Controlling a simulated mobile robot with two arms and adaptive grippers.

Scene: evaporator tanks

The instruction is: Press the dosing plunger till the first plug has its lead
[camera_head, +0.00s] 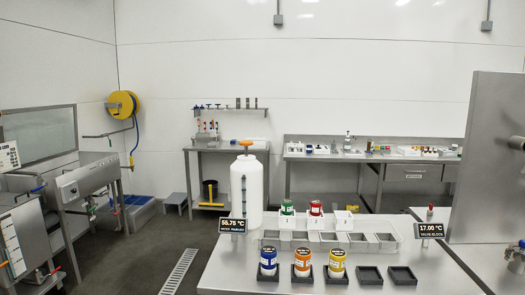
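A tall white canister (253,192) stands at the back left of the near metal table. An orange knob (247,142) tops it, possibly the dosing plunger. Behind a grey compartment rack (330,240) sit a green-topped piece (287,207) and a red-topped piece (316,208) in white holders, with another white holder to the right. In front, blue (268,260), orange (302,262) and yellow (336,263) containers stand upright in dark square holders. I cannot tell which piece is the first plug, nor make out any lead. Neither of my grippers is in view.
Displays read 55.75 °C (232,225) and 17.00 °C (429,230). Two dark holders (370,276) (403,276) are empty. A tall metal panel (490,160) stands at the right. Floor is open left of the table, around a drain grate (180,271).

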